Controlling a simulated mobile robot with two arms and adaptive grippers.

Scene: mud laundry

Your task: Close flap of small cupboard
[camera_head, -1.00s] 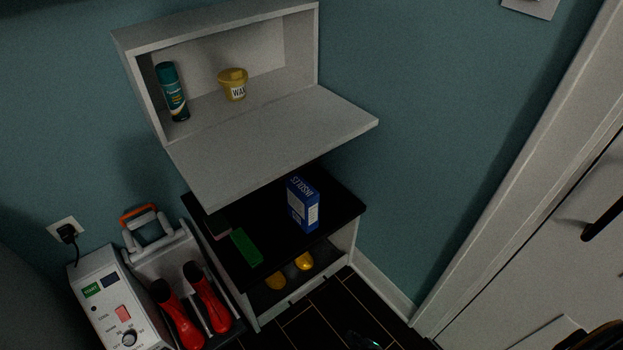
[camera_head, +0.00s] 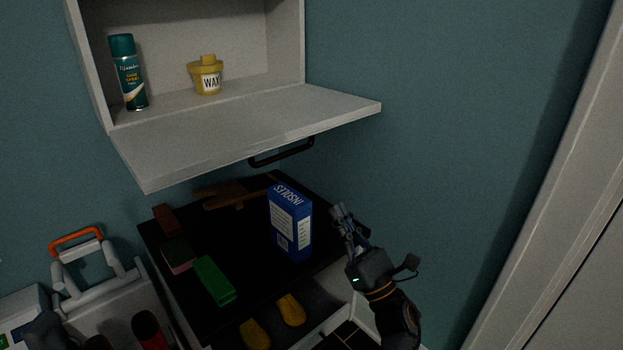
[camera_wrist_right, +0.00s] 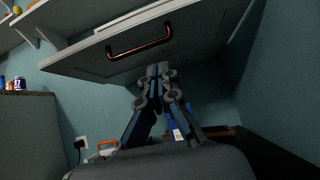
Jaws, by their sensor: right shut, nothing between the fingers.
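The small wall cupboard (camera_head: 299,40) is open, with its flap (camera_head: 245,128) folded down and sticking out level. A dark handle (camera_head: 282,153) hangs under the flap near its front edge. In the right wrist view the underside of the flap (camera_wrist_right: 190,35) and its handle (camera_wrist_right: 139,41) show above the gripper. My right gripper (camera_head: 340,210) is shut and empty, below and to the right of the flap, apart from it. It also shows in the right wrist view (camera_wrist_right: 157,72), pointing up toward the flap. My left gripper is not in view.
A green spray can (camera_head: 128,73) and a yellow wax tub (camera_head: 206,76) stand inside the cupboard. Below, a black-topped shelf unit (camera_head: 235,245) holds a blue insoles box (camera_head: 290,221), a green block (camera_head: 214,280) and brushes. The wall right of the flap is clear.

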